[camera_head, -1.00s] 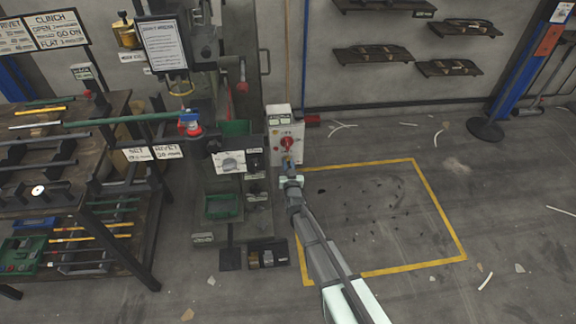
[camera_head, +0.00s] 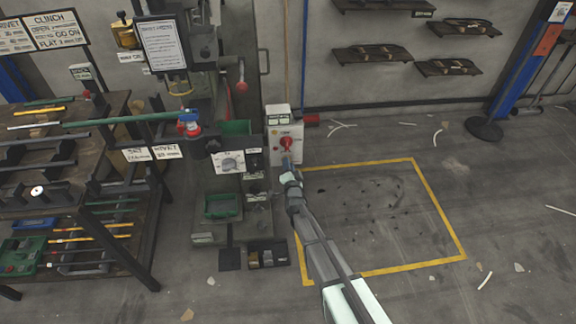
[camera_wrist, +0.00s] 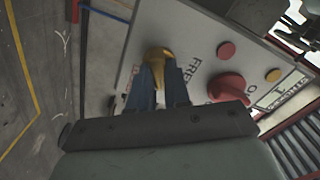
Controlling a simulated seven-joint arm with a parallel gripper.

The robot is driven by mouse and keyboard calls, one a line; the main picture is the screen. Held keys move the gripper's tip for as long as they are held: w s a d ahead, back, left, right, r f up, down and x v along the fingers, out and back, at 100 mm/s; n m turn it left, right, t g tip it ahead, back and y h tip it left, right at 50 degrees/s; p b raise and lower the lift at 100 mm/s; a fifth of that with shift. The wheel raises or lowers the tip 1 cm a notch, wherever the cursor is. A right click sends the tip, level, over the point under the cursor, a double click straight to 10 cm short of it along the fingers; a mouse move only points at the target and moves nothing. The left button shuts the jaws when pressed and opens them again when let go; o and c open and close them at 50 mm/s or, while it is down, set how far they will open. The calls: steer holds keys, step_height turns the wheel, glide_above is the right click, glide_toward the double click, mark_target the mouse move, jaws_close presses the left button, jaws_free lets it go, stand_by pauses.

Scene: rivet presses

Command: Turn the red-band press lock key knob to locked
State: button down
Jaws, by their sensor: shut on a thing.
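A pale control box (camera_head: 286,132) stands beside the press at the middle of the head view. In the wrist view its panel (camera_wrist: 205,70) carries a yellow key knob (camera_wrist: 157,54), with the word FREE printed next to it. My gripper (camera_wrist: 160,82) has its two blue fingers shut on this yellow knob, which hides the knob's lower part. In the head view my gripper (camera_head: 288,162) reaches the lower part of the box and hides the key knob. A larger red knob (camera_wrist: 228,87) is beside the fingers; it also shows in the head view (camera_head: 287,143). A red band is not clearly visible.
A red button (camera_wrist: 226,50) and a yellow button (camera_wrist: 273,75) are on the same panel. The green press (camera_head: 236,100) stands close on the left. Yellow tape (camera_head: 440,215) outlines bare floor. A rack with tools (camera_head: 100,205) is at far left.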

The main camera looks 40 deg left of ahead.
steer(key=m, duration=0.6)
steer(key=shift+f, duration=0.1)
steer(key=shift+m, duration=0.4)
stand_by(0.3)
steer(key=c, duration=1.1)
jaws_free()
steer(key=shift+d, duration=0.1)
steer(key=v, duration=1.3)
steer(key=shift+s+d, duration=0.2)
steer(key=shift+s, duration=0.05)
